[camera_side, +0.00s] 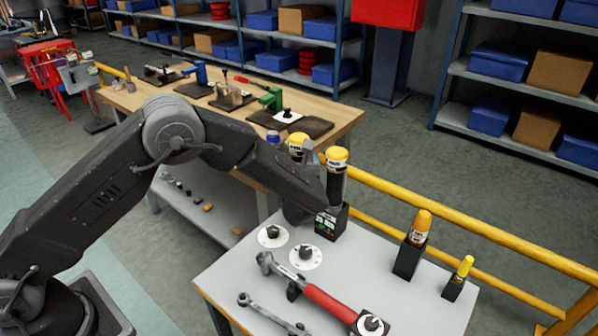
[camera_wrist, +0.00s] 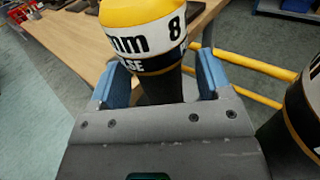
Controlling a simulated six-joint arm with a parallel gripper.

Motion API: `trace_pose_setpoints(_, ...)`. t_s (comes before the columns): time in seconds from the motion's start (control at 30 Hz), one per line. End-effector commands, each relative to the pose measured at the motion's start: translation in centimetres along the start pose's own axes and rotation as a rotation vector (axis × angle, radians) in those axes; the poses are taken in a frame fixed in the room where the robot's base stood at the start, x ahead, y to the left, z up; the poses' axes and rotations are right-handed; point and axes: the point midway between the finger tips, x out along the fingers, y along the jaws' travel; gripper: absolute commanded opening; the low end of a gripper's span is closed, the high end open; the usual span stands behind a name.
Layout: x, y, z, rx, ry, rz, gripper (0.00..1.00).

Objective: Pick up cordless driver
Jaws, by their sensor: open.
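Two similar upright tools with yellow tops, white label bands and dark bodies stand at the back of the grey table. I cannot tell from the labels which is the cordless driver. One (camera_side: 298,141) is partly hidden by my arm in the side view; the other (camera_side: 337,158) stands right of it above a black holder (camera_side: 330,222). In the wrist view, a yellow-topped tool marked "mm 8" (camera_wrist: 150,45) stands between the two blue fingers of my gripper (camera_wrist: 156,82). The gripper is open, and contact with the tool cannot be told. A second dark body (camera_wrist: 300,110) is close at right.
The grey table (camera_side: 235,275) also bears a red-handled wrench (camera_side: 328,301), a spanner (camera_side: 270,312), two white discs (camera_side: 305,257), an orange-topped tool (camera_side: 421,224) and a small yellow-topped tool (camera_side: 464,268) in black holders. A yellow rail (camera_side: 450,216) runs behind; a wooden bench (camera_side: 335,113) stands beyond.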

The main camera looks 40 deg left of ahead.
Motion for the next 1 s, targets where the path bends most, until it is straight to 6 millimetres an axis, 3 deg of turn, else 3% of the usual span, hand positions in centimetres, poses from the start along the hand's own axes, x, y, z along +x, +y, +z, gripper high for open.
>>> trace_pose_setpoints(0.33,0.7,-0.01,-0.02,0.001,0.001,0.0,0.7)
trace_pose_setpoints(1.0,0.67,-0.01,0.0,0.0,0.001,0.0,0.06)
